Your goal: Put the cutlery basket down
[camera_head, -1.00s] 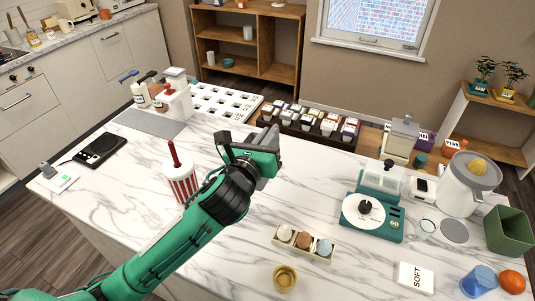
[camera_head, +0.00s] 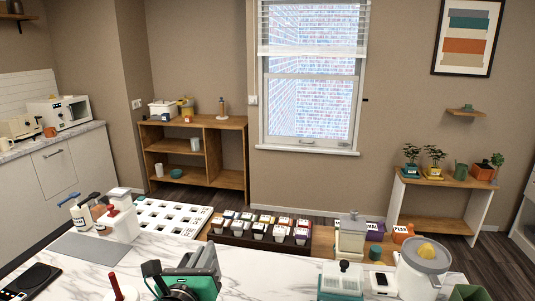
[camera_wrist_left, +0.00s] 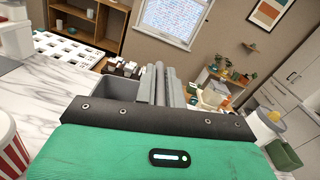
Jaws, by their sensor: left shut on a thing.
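My left gripper (camera_head: 203,258) shows at the bottom middle of the head view, above the marble counter, with its green wrist below. In the left wrist view its grey fingers (camera_wrist_left: 163,82) are close together. A grey, open-topped box shape (camera_wrist_left: 116,88) sits just left of the fingers and looks like the cutlery basket, held by its wall. Its underside is hidden, so I cannot tell whether it touches the counter. My right gripper is in neither view.
A striped cup (camera_wrist_left: 8,140) stands close at the left in the wrist view. A wooden shelf (camera_head: 195,124) stands behind.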

